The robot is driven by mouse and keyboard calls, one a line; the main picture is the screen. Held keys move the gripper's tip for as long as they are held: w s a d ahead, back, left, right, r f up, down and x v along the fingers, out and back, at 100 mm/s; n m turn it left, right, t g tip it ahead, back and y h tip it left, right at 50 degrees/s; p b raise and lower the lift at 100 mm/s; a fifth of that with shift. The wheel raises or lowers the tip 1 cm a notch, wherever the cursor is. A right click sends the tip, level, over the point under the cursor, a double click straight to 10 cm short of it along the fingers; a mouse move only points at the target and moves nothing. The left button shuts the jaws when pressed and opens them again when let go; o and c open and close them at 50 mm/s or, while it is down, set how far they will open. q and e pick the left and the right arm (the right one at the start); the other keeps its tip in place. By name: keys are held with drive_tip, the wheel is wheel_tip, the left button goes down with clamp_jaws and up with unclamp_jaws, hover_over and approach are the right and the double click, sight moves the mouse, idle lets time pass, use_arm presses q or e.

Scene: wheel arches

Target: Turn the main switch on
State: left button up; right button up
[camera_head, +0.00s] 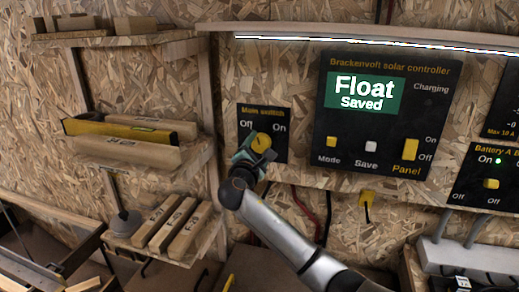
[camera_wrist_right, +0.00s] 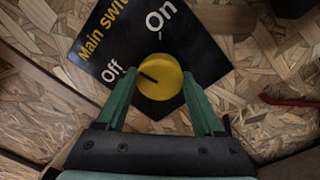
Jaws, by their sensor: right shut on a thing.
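The main switch is a round yellow knob (camera_head: 262,142) on a small black panel (camera_head: 279,118) labelled Main switch, with Off at left and On at right. In the right wrist view the knob (camera_wrist_right: 163,80) has a short black mark that points towards the Off label. My right gripper (camera_head: 256,150) is at the knob. In the right wrist view its green fingers (camera_wrist_right: 158,84) lie on either side of the knob and are shut on it. My left gripper is not in view.
Right of the switch is a large solar controller panel (camera_head: 384,125), its screen (camera_head: 364,92) reading Float Saved. A battery panel (camera_head: 486,172) is farther right. Wooden shelves (camera_head: 120,150) with blocks and a yellow level (camera_head: 120,131) stand at left. Cables hang below the panels.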

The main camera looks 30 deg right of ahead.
drive_tip(key=shift+f+m+b, duration=0.15)
drive_tip(key=shift+m+b, duration=0.25)
drive_tip(key=shift+m, duration=0.6)
drive_tip(key=m+b, duration=0.2)
drive_tip(key=m, duration=0.1)
drive_tip(key=shift+f+m, duration=0.1)
drive_tip(key=shift+m, duration=0.3)
drive_tip(key=shift+m+b, duration=0.35)
drive_tip(key=shift+m, duration=0.15)
drive_tip(key=shift+m+b, duration=0.6)
drive_tip(key=shift+m, duration=0.3)
drive_tip(key=shift+m+b, duration=0.6)
drive_tip(key=shift+m, duration=0.4)
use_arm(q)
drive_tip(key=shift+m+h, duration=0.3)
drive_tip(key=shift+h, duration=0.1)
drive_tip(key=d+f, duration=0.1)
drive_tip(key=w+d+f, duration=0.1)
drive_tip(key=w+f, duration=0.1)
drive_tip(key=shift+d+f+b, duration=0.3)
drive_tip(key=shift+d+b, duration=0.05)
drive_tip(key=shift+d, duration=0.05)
use_arm(e)
drive_tip(key=shift+m, duration=0.6)
drive_tip(key=shift+r, duration=0.2)
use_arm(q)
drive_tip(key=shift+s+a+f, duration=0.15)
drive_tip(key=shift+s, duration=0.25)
